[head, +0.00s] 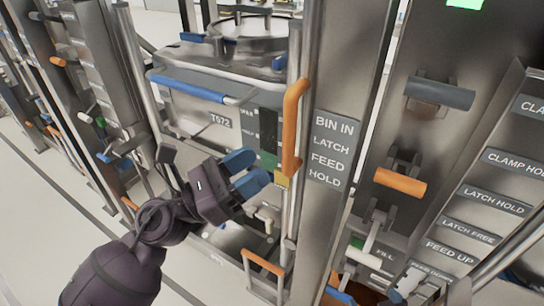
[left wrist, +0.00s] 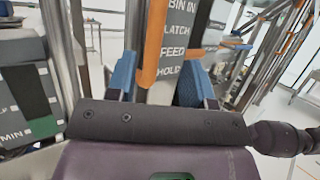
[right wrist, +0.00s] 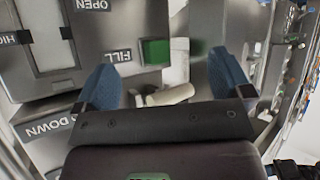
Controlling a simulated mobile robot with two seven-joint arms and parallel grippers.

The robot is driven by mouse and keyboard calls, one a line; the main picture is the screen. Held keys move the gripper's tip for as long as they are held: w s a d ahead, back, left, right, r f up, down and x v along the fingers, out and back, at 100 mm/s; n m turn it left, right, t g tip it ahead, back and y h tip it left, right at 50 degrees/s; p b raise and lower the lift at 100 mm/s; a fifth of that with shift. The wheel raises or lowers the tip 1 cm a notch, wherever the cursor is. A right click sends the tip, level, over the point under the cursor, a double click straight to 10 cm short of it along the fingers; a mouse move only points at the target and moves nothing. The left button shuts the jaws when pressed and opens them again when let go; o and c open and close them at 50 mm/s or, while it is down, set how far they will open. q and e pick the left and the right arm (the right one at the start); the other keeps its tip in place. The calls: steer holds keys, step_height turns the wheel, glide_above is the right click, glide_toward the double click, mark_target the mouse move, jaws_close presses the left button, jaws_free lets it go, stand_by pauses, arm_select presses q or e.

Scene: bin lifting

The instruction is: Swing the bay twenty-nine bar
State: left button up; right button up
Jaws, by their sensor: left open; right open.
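An orange upright bar handle (head: 293,125) stands on the post of the middle bay in the head view. No bay number is readable, so I cannot tell if it is bay twenty-nine's. My left gripper (head: 250,171) is open, its blue fingers just left of the bar's lower part. In the left wrist view the orange bar (left wrist: 153,40) shows between the open fingers (left wrist: 158,72); contact cannot be told. My right gripper (right wrist: 165,82) is open in its wrist view, facing a pale handle (right wrist: 168,95); I cannot make it out in the head view.
A bin marked T572 (head: 212,118) with a blue-gripped rail (head: 187,86) stands behind my left gripper. A post labelled BIN IN, LATCH, FEED, HOLD (head: 330,150) is right of the bar. Orange (head: 400,182) and grey (head: 440,94) handles jut out further right. Floor is clear at left.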

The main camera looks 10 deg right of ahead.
arm_select(q)
steer(key=shift+v, duration=1.15)
